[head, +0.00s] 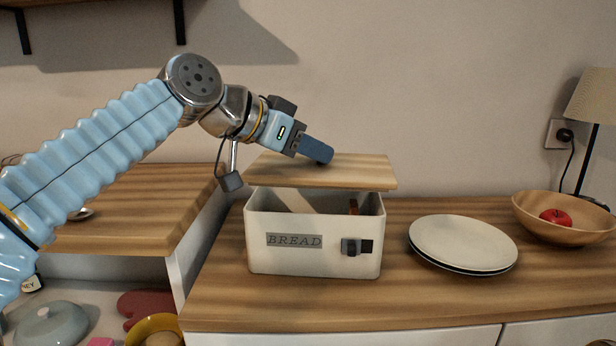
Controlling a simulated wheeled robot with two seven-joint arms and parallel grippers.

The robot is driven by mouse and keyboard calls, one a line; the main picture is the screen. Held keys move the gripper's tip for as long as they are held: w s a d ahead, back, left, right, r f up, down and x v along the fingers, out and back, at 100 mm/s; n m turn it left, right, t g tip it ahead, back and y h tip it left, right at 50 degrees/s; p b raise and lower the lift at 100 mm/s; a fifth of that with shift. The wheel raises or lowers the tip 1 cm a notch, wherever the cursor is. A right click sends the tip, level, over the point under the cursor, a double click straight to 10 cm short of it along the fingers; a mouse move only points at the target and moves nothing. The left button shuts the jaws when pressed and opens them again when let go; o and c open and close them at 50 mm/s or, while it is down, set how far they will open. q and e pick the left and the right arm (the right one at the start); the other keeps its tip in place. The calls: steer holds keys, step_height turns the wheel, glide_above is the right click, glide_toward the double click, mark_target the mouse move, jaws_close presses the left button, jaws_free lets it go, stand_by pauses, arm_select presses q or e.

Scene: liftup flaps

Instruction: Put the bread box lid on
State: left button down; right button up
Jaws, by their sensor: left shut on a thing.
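The white bread box (314,259) with a "BREAD" label stands on the wooden counter. Its wooden lid (330,172) is above it, roughly level, with a gap at the front through which the inside shows. My left gripper (318,152) reaches in from the upper left and is shut on the lid from above; its fingertips and the exact grip are partly hidden. Whether the lid touches the box's back rim is hidden. A dark square piece (356,247) shows on the box front at the right. My right gripper is not in view.
A stack of plates (463,243) is right of the box. A wooden bowl (565,216) with a red apple (555,217) and a lamp (594,100) are farther right. A raised wooden surface (140,205) is at left, with dishes below. Counter in front is clear.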

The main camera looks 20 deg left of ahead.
arm_select(q)
steer(key=f, duration=0.3)
steer(key=w+f+b, duration=0.1)
steer(key=shift+a+f, duration=0.35)
steer(key=shift+a, duration=0.05)
steer(key=c, duration=0.9)
jaws_free()
steer(key=shift+o, duration=0.2)
steer(key=v, duration=1.2)
steer(key=shift+r, duration=0.1)
